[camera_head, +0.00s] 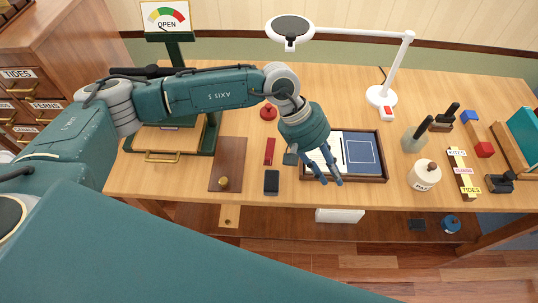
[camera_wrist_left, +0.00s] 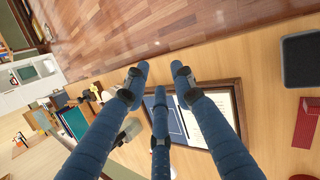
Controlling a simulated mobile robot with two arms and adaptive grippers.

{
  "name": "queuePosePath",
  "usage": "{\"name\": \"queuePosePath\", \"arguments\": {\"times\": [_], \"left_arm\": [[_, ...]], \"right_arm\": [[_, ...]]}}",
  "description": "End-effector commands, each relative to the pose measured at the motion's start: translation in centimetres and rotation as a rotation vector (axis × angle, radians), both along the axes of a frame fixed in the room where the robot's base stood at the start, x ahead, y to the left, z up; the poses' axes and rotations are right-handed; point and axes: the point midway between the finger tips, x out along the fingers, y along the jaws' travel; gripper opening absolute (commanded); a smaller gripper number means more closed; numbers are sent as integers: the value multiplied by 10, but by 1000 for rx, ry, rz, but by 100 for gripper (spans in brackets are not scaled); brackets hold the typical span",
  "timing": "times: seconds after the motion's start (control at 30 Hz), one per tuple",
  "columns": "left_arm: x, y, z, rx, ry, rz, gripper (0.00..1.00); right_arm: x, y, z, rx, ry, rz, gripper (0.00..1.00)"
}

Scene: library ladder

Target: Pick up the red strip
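The red strip (camera_head: 270,151) lies flat on the wooden table, left of the framed board in the head view. My right gripper is not in view.
A black block (camera_head: 271,182) lies just in front of the strip; a brown board (camera_head: 228,163) lies left. The framed board (camera_head: 372,179) is right of it. A red round object (camera_head: 268,112) sits behind. A white lamp (camera_head: 396,68) stands at the back right.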

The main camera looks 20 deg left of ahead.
Motion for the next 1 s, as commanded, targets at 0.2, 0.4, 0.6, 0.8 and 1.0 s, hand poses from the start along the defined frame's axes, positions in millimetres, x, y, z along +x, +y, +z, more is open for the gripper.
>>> {"name": "queuePosePath", "arguments": {"times": [0.2,0.4,0.6,0.8,1.0], "left_arm": [[56,150,-14,467,-151,-179,25],[64,187,-17,577,-157,-218,25],[64,186,-48,575,-157,-219,25],[63,186,-66,573,-159,-218,25],[61,183,-89,574,-155,-219,25]], "right_arm": [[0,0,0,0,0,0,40],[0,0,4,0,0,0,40],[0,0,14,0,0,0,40],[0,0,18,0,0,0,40],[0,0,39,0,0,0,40]]}}
